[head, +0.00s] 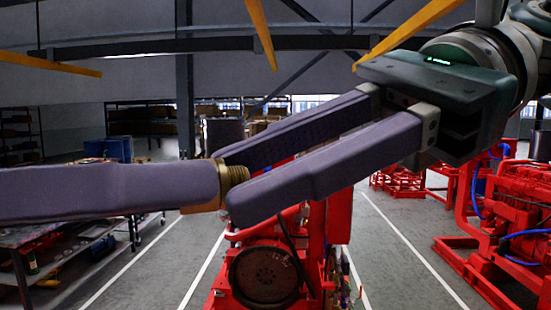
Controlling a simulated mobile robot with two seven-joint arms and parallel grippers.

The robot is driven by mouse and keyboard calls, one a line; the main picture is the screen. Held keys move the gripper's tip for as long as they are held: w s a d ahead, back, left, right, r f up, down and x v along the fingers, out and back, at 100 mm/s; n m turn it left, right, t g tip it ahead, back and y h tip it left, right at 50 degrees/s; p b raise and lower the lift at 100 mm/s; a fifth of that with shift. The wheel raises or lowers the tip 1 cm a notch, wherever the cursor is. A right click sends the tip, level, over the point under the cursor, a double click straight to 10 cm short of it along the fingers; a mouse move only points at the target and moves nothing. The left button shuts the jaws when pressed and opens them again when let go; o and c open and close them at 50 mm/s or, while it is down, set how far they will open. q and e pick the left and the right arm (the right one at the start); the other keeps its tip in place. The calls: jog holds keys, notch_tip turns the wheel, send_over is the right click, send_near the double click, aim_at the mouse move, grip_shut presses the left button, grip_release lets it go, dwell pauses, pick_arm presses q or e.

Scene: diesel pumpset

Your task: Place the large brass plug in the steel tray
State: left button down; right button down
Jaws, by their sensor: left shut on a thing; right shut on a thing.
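The large brass plug (236,174) is held up in the air at the centre left, and its ridged end shows between the fingers. My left gripper (205,186) comes in from the left, with its near finger covering much of the plug. My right gripper (231,182) comes in from the upper right, and its two fingertips lie on either side of the plug's ridged end. Both grippers are shut on the plug. I cannot make out the steel tray.
A red pumpset (265,270) with a dark round wheel stands below the grippers. A workbench (50,250) with assorted items is at the lower left. More red machines (510,205) stand at the right. Grey floor with white lines lies between them.

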pick_arm(q)
jog(key=shift+s+d, duration=0.1)
jog(key=c, duration=0.6)
grip_release()
